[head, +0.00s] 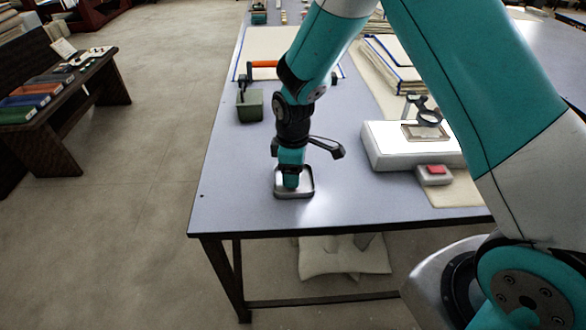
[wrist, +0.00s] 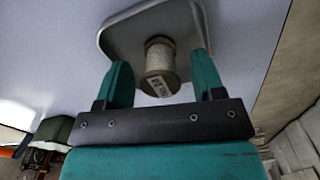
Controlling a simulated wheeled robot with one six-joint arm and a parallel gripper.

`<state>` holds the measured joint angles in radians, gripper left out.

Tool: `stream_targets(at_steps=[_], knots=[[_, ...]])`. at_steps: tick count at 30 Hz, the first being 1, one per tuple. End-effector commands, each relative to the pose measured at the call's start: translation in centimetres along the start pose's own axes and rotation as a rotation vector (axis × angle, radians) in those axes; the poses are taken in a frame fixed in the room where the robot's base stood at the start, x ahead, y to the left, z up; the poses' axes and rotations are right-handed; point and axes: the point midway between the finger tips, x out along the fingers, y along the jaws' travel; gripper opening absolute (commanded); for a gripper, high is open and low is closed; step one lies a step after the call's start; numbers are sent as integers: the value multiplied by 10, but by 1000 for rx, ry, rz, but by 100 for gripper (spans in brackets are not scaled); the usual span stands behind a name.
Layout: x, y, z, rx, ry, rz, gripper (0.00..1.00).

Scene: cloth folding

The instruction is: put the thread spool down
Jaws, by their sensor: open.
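The thread spool (wrist: 161,58), wound with pale thread between brown ends, shows in the wrist view between my fingers, with a label on its near end. It is within the outline of a shallow metal tray (wrist: 115,38); I cannot tell exactly how it touches the tray floor. My gripper (wrist: 162,66) is open, with one teal finger on each side of the spool. In the head view my gripper (head: 291,182) points down into the tray (head: 307,192) near the table's front edge. The spool is hidden there by my gripper.
A dark green box (head: 250,106) and an orange-handled tool (head: 264,64) are behind on the grey table (head: 225,185). A white box (head: 388,150) and a small red-topped block (head: 435,173) stand to the right. The table's front left is clear.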

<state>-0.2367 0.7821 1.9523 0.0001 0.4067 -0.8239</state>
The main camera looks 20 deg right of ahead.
Motion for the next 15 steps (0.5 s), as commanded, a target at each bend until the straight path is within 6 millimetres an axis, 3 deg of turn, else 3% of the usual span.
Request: stream_targets(at_steps=[5,15], knots=[[-20,1,-1,0,3,3,62],[-93,1,-1,0,4,4,62]])
